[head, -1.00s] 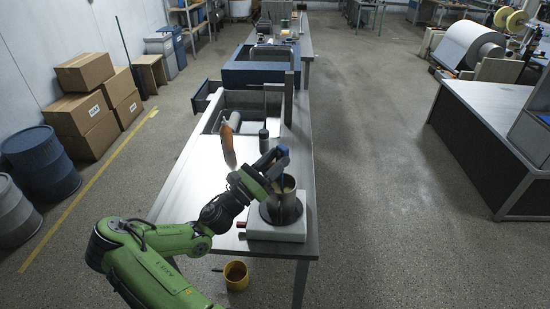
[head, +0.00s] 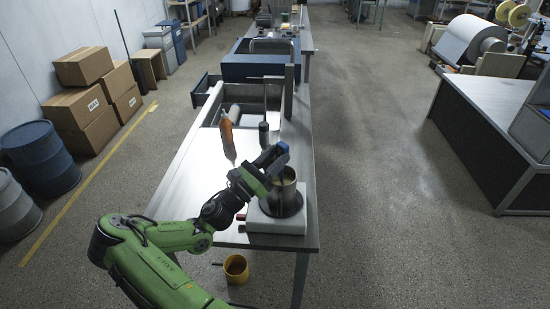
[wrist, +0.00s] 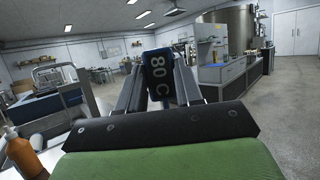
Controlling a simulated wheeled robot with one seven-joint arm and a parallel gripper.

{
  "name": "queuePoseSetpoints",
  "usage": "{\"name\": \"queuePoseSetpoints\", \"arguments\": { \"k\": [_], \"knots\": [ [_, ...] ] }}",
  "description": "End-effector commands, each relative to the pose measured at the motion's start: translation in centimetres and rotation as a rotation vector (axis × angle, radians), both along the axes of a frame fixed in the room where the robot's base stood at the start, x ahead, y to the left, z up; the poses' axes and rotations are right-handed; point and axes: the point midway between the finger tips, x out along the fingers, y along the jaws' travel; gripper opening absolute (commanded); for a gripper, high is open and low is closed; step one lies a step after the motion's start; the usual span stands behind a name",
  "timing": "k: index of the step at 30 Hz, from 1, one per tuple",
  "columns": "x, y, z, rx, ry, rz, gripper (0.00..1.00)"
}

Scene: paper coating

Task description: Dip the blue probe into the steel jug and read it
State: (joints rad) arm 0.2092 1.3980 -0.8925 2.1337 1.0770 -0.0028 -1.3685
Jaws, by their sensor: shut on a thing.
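My gripper (head: 268,163) is shut on the blue probe (head: 281,149) above the left part of the steel jug (head: 287,192). The probe's blue head shows between the fingers in the wrist view (wrist: 158,80), and its display reads "80 C". The jug stands upright on a white square-based unit (head: 278,224) near the front end of the bench and holds a tan liquid. The probe's lower end is hidden by the jug and my gripper, so I cannot tell how deep it reaches.
A yellow bucket (head: 236,268) is on the floor below the bench's front edge.

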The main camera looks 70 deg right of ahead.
Motion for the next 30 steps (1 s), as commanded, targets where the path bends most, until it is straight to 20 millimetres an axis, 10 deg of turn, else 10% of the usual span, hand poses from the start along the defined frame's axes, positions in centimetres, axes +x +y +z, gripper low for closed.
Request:
{"name": "queuePoseSetpoints", "arguments": {
  "k": [30],
  "knots": [
    [0.0, 0.0, 5.1, -0.001, 0.001, 0.000, 0.11]
  ]
}}
